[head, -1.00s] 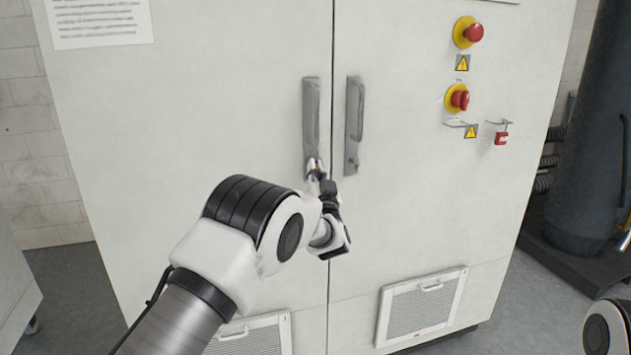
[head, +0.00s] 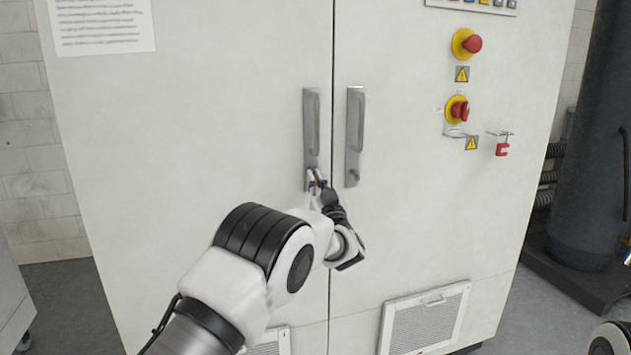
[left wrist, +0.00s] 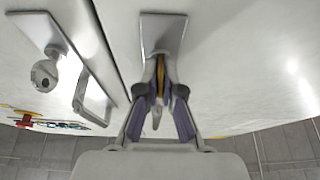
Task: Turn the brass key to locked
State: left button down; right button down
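My left gripper (head: 318,180) is at the lower end of the grey handle plate (head: 311,130) on the cabinet's left door. In the left wrist view its two fingers (left wrist: 160,92) are closed in around a narrow brass-coloured piece (left wrist: 160,76), which looks like the key, in front of the plate (left wrist: 160,32). The fingers hide most of this piece, so its turn angle cannot be told.
The right door has its own handle plate (head: 355,135) with a round lock (left wrist: 45,73) close by. Red knobs on yellow discs (head: 464,44) and a red padlock (head: 502,150) are farther right. A dark cylinder (head: 590,140) stands beside the cabinet.

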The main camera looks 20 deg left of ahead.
pick_arm(q)
jog(key=shift+f, duration=0.15)
jog(key=c, duration=1.3)
grip_release()
jog(key=shift+w, duration=0.1)
jog(key=shift+c, duration=0.2)
jog(key=v, duration=0.7)
jog(key=shift+s, duration=0.25)
jog(key=shift+d+f, duration=0.1)
